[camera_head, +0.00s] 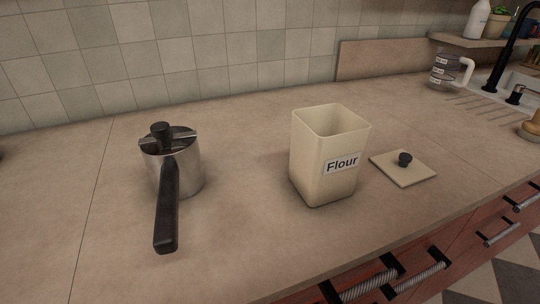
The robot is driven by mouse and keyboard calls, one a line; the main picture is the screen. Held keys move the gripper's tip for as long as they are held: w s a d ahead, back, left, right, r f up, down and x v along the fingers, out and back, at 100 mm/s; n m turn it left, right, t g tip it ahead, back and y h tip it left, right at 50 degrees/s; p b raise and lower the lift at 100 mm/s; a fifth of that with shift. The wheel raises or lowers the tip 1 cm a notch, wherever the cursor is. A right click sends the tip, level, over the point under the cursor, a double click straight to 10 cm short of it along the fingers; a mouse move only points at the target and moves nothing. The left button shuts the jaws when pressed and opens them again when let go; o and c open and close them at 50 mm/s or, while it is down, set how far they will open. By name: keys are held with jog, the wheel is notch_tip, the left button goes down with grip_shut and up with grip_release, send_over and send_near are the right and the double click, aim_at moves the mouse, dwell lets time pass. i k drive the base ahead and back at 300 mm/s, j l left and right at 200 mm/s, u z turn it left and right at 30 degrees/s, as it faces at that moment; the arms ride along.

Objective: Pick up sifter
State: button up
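The sifter (188,168) stands upright on the countertop, left of centre. It is a silver metal cylinder with a black knob on a crossbar at its top. Its long black handle (168,206) points toward the front of the counter and hides part of the metal body. My gripper is not in view, so its state and distance from the sifter do not show.
An open cream canister labelled "Flour" (310,165) stands right of the sifter. Its square lid (390,173) with a black knob lies to its right. A clear measuring jug (443,72) stands by the sink at the back right. The countertop (245,235) around the sifter is clear.

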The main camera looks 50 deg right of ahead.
aim_at(177, 174)
jog(key=k+j+z, duration=0.2)
jog(key=k+j, duration=0.2)
jog(key=j, duration=0.15)
jog(key=k+j+z, duration=0.2)
jog(key=k+j, duration=0.2)
jog(key=j, duration=0.1)
